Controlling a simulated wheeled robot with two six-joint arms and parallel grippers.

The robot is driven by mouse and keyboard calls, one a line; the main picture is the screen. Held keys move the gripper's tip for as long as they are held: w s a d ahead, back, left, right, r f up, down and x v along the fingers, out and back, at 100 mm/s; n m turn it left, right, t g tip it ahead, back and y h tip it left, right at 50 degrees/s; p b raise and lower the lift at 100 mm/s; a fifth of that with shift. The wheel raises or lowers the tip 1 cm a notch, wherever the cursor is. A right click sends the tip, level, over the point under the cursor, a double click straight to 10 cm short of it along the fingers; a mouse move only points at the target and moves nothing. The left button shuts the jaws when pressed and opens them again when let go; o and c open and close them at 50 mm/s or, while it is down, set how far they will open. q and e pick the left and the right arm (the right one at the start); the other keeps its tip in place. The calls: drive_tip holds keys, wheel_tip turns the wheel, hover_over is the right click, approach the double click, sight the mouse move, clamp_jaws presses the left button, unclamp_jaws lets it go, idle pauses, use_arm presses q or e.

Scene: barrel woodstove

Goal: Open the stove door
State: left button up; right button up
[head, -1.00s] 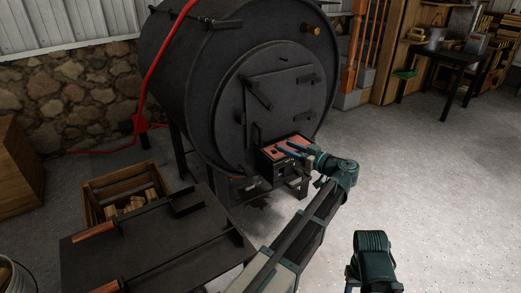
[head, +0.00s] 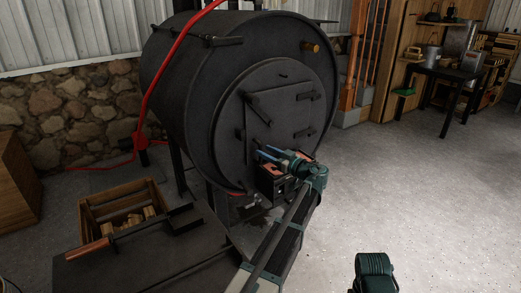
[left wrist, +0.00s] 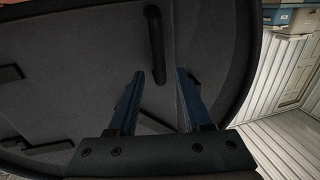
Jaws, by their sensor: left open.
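The black barrel stove (head: 185,95) stands in the middle of the head view. Its square door (head: 285,113) looks shut in the round front plate, with a slanted bar handle (head: 258,107) at its upper left. My left gripper (head: 264,153) is open, in front of the stove's face and below the handle. In the left wrist view, a dark bar (left wrist: 155,45) on the stove face shows just beyond the gap between my open blue fingers (left wrist: 161,78).
A small box with a reddish top (head: 270,183) is at the stove's lower front, partly hidden by my left gripper. A wooden crate of firewood (head: 95,212) and a dark table (head: 140,262) are at left. The floor at right (head: 420,190) is clear.

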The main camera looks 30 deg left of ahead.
sight(260, 148)
use_arm(q)
drive_tip(key=shift+x, duration=1.75)
drive_tip(key=shift+c, duration=0.2)
clamp_jaws()
